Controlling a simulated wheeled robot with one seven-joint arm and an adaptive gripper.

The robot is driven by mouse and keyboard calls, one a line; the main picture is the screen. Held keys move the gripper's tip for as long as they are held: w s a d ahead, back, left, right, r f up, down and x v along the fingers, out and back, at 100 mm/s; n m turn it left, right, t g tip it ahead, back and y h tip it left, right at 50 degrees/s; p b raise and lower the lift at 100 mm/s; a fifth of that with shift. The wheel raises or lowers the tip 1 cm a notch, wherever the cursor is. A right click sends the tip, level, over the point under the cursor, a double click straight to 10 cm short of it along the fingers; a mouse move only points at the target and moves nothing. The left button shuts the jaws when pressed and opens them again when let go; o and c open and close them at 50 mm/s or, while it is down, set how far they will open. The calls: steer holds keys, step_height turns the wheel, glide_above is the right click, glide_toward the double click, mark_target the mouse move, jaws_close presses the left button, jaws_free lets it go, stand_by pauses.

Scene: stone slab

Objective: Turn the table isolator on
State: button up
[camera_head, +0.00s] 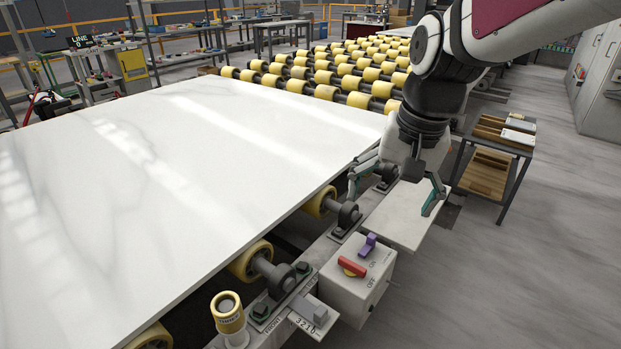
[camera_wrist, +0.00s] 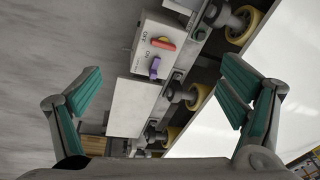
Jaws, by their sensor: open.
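The isolator is a light grey box (camera_head: 345,292) on the side of the roller table, below my gripper in the head view. ON and OFF are printed on the face; the handle's right end lies nearer OFF. The wrist view shows the red handle (camera_wrist: 164,44) and the purple piece (camera_wrist: 154,68) between the fingers. My gripper (camera_head: 393,202) is open and empty, above a pale plate behind the box.
A large white stone slab (camera_head: 190,170) lies on yellow rollers to the left. A yellow-topped post (camera_head: 228,313) and a small grey block (camera_head: 314,311) stand near the box. A cart (camera_head: 490,170) stands at right; the floor there is clear.

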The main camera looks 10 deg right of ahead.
mark_target(352, 264)
steer(key=w+f+m+g+b, duration=0.1)
steer(key=w+f+m+b, duration=0.15)
steer(key=w+f, duration=0.55)
steer(key=w+f+m+g+b, duration=0.1)
steer(key=w+f+b, duration=0.35)
steer(key=f, duration=0.55)
steer(key=shift+h, duration=0.4)
steer(key=f+b, duration=0.1)
steer(key=f, duration=0.8)
steer(key=w+f+b, duration=0.1)
steer(key=f, duration=0.4)
steer(key=shift+a+b, duration=0.1)
steer(key=shift+b, duration=0.2)
steer(key=shift+c, duration=0.6)
steer(key=c, duration=1)
